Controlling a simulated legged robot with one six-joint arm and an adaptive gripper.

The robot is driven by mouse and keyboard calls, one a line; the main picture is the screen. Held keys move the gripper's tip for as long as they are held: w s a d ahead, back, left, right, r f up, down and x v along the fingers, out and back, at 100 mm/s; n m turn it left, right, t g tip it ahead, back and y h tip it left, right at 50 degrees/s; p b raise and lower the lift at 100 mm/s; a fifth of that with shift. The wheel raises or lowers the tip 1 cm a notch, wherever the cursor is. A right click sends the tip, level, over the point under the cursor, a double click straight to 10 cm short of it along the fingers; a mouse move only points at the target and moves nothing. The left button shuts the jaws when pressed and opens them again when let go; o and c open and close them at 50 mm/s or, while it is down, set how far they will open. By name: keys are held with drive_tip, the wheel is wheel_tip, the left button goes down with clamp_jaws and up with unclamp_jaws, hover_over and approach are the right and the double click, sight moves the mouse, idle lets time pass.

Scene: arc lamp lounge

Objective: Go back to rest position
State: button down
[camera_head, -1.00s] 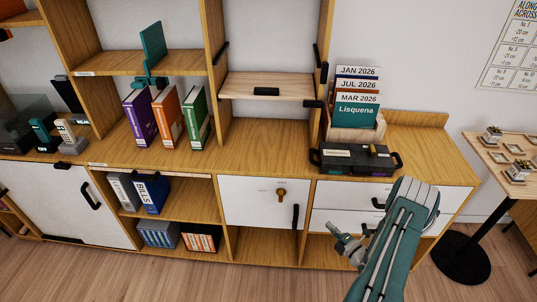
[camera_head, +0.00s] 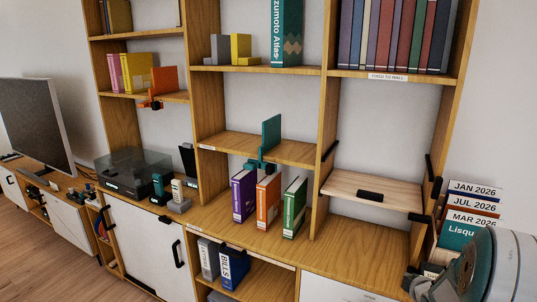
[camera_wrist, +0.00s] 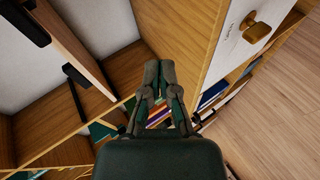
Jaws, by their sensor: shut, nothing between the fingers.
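My gripper (camera_wrist: 158,80) shows in the wrist view with its two fingers together and nothing between them. It hangs in front of the shelf unit, apart from the shelves as far as I can tell. In the head view part of my arm fills the lower right corner, and the gripper's fingers are not visible there.
The wooden shelf unit (camera_head: 285,255) holds purple (camera_head: 244,196), orange (camera_head: 268,202) and green (camera_head: 294,207) binders. A file rack with dated folders (camera_head: 470,216) stands beside my arm. A turntable (camera_head: 132,172) and television (camera_head: 36,120) are at left. Wooden floor (camera_head: 40,260) is clear lower left.

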drive_tip(key=s+a+r+m+g+h, duration=0.1)
drive_tip(key=s+a+r+m, duration=0.3)
drive_tip(key=a+r, duration=0.3)
drive_tip(key=s+a+r+m+g, duration=0.2)
drive_tip(key=s+a+r+m, duration=0.15)
drive_tip(key=a+r, duration=0.35)
drive_tip(key=s+a+r+m+g+y, duration=0.1)
drive_tip(key=s+a+m, duration=0.1)
drive_tip(key=s+a, duration=0.5)
drive_tip(key=s+a+r+m+g+y, duration=0.1)
drive_tip(key=s+a+r+m+y, duration=0.1)
drive_tip(key=s+a, duration=0.6)
drive_tip(key=s+m, duration=0.1)
drive_tip(key=s, duration=0.3)
drive_tip(key=shift+s+g+y, duration=0.3)
drive_tip(key=shift+g, duration=0.1)
drive_tip(key=shift+d+r, duration=0.1)
drive_tip(key=shift+d, duration=0.05)
